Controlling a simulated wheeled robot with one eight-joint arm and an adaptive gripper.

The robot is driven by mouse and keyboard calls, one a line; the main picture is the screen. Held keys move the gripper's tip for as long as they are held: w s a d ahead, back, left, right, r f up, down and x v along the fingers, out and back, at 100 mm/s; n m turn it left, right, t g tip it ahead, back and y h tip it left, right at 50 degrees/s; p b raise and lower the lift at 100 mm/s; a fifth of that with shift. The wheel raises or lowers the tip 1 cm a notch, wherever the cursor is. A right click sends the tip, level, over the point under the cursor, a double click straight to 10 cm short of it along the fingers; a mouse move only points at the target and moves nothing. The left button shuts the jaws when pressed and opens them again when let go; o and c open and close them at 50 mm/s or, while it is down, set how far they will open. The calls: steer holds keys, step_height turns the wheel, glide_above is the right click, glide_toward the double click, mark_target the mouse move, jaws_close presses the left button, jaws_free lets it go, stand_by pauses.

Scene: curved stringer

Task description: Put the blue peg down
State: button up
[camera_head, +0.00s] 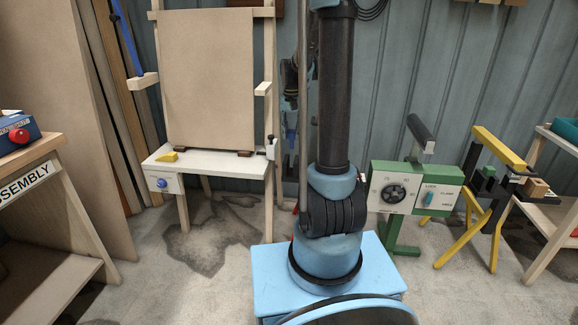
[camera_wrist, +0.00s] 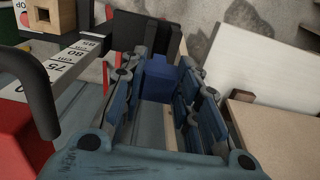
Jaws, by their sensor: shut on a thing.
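The blue peg (camera_wrist: 157,79) shows in the wrist view as a square-ended blue block between the fingers of my gripper (camera_wrist: 159,68). My gripper is shut on it, with one finger on each side. The peg's far end and what lies directly under it are hard to make out.
The wrist view shows a numbered scale (camera_wrist: 72,62), a wooden block with a square hole (camera_wrist: 50,14), a red part (camera_wrist: 20,135) and a pale board (camera_wrist: 262,132). The head view shows a white-topped stand (camera_head: 208,161), a green machine (camera_head: 398,190) and a yellow-legged stand (camera_head: 470,235).

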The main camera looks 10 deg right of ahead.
steer(key=shift+w, duration=0.3)
steer(key=shift+w+f, duration=0.15)
steer(key=shift+f, duration=0.2)
step_height(320, 180, down, 9)
steer(key=shift+f, duration=0.15)
steer(key=shift+f, duration=0.2)
steer(key=o, duration=1)
steer(key=shift+c, duration=0.2)
